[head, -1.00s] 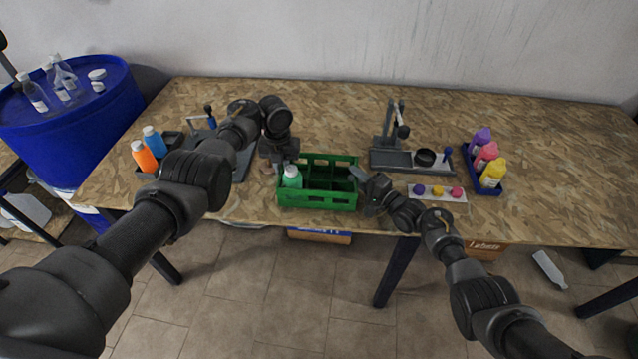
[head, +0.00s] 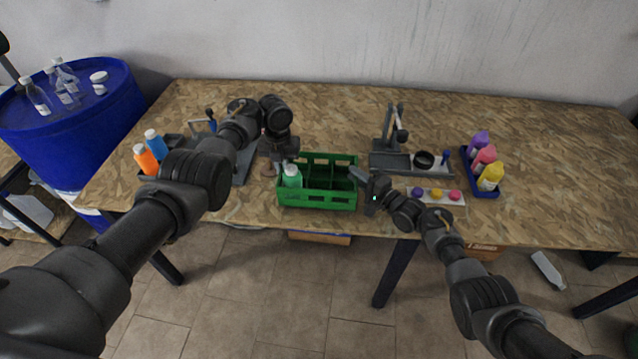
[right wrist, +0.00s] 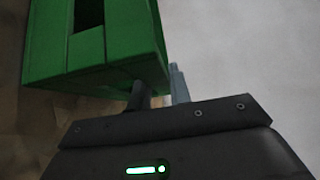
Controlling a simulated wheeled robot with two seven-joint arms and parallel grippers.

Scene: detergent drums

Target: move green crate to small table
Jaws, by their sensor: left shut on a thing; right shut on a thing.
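The green crate (head: 318,200) is at the front edge of the large wooden table, with a green bottle (head: 292,177) in its left compartment; the other compartments I can make out look empty. My left gripper (head: 280,158) is shut on the crate's left end, its fingertips partly hidden. My right gripper (head: 362,180) is shut on the crate's right end. In the right wrist view the crate (right wrist: 110,62) fills the upper left, with the gripper's finger against it. I cannot tell whether the crate is lifted off the tabletop. I cannot make out which thing is the small table.
A cap holder (head: 445,199) and a grey press stand (head: 392,160) are right of the crate. A blue tray of bottles (head: 484,192) is further right. Orange (head: 146,160) and blue bottles stand left. A blue drum (head: 110,110) carries clear bottles. The table's back middle is clear.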

